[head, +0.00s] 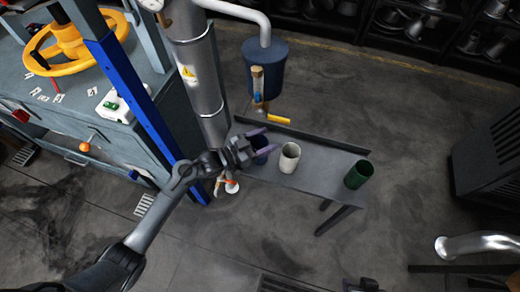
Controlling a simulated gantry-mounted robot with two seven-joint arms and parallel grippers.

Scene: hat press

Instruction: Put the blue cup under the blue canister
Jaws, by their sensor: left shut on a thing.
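The blue canister (264,68) hangs from a pale pipe at the top middle, with a sight glass and a yellow-handled tap (274,119) below it. The dark blue cup (260,155) is at the left end of a narrow grey bench, below the tap in the picture. My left gripper (259,141) is shut on the cup, its purple fingers on either side, and partly hides it. I cannot tell whether the cup touches the bench. Part of my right gripper (363,285) shows at the bottom edge; its fingers are unclear.
A white cup (289,157) stands right of the blue cup, and a green cup (357,174) at the right end of the bench (322,171). A metal column (200,75) and a machine with a yellow wheel (75,38) stand left. Floor in front is mostly clear.

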